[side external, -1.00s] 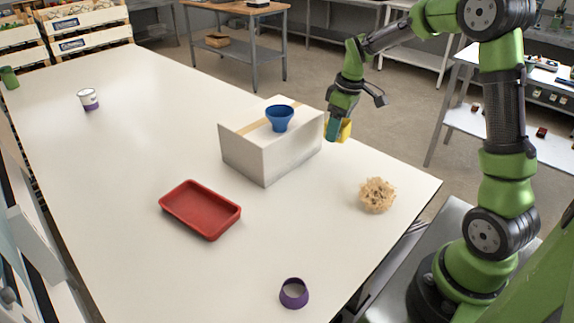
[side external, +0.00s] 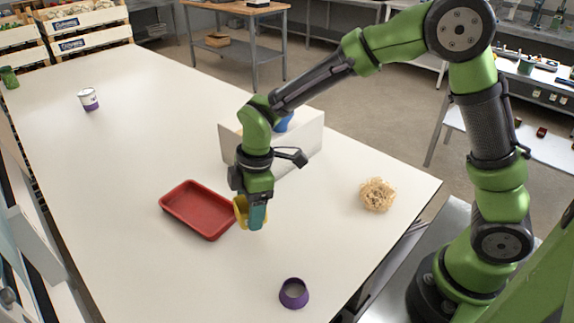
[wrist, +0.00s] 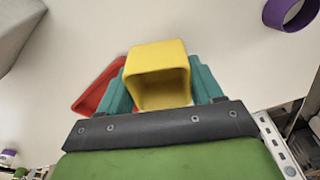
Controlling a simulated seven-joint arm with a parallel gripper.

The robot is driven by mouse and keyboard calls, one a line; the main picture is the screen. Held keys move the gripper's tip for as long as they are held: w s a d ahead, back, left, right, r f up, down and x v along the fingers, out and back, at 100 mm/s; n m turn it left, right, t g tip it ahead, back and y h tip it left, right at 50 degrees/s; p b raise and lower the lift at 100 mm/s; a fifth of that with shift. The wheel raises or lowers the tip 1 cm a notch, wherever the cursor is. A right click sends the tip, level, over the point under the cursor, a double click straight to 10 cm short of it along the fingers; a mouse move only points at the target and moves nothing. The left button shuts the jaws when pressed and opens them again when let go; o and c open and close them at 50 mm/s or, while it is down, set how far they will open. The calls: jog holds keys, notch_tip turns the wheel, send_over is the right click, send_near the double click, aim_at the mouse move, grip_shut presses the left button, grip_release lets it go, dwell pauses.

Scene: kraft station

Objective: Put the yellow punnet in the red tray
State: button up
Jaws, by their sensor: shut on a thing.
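The yellow punnet (side external: 240,211) is held between the teal fingers of my gripper (side external: 254,214). In the wrist view the punnet (wrist: 158,62) sits between both fingers (wrist: 160,88), its open side showing. The red tray (side external: 197,210) lies empty on the white table, and my gripper with the punnet is at its right edge in the side view, apparently above the table. Part of the tray (wrist: 92,92) shows behind the left finger in the wrist view. The tray's right corner is partly covered by the punnet in the side view.
A white box (side external: 305,140) stands behind my arm, with a blue cup (side external: 284,123) on it, mostly hidden. A purple cup (side external: 294,293) is at the front, a tan shredded bundle (side external: 377,194) at the right. A white-and-purple tin (side external: 88,99) is far left. The table left of the tray is clear.

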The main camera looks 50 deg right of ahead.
send_over(205, 219)
jog(key=shift+s+d+f, duration=0.2)
jog(key=shift+d+f, duration=0.05)
jog(key=shift+f, duration=2.05)
jog(key=shift+f, duration=0.15)
jog(key=o, duration=0.7)
jog(key=shift+o, duration=0.2)
